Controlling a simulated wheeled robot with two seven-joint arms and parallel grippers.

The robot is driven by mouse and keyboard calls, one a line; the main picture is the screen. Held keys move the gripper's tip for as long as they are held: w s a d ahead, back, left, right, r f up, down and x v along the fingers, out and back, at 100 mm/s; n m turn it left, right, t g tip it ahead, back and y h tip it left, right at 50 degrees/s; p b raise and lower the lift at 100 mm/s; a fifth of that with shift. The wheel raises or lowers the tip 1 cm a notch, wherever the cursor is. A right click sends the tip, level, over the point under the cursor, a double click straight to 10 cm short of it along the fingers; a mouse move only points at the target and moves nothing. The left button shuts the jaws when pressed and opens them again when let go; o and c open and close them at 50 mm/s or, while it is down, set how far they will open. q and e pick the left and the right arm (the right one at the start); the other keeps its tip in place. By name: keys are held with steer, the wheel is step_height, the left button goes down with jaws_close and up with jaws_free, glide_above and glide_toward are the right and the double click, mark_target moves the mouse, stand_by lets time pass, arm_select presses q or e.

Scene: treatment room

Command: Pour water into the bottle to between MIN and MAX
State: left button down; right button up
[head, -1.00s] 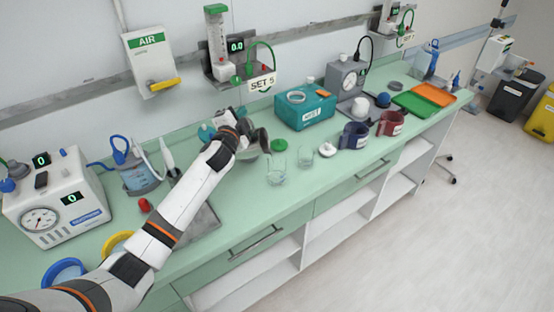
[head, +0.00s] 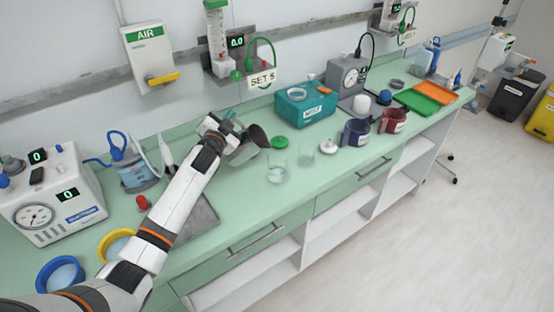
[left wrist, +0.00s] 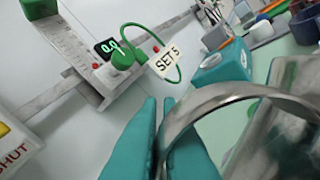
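A grey metal jug (head: 243,153) is tilted, its dark mouth toward the right, above the counter near the wall. My left gripper (head: 222,130) is at its left side. In the left wrist view my teal fingers (left wrist: 172,145) are closed around the jug's curved metal handle (left wrist: 225,92). A clear bottle (head: 277,172) stands upright just right of the jug. A second, smaller clear vessel (head: 306,158) stands beside it. MIN and MAX marks and the water level are too small to read. My right gripper is not in view.
A green lid (head: 281,142) and a white lid (head: 328,146) lie near the vessels. A teal box (head: 305,108) stands behind.

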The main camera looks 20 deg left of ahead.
arm_select(q)
steer(key=shift+a+n, duration=0.25)
steer(key=shift+n, duration=0.05)
steer(key=shift+s+a+f, duration=0.1)
steer(key=shift+f, duration=0.25)
steer(key=shift+a+f+n, duration=0.1)
steer(key=shift+n, duration=0.3)
steer(key=shift+f+b, duration=0.1)
steer(key=shift+b, duration=0.2)
stand_by(0.7)
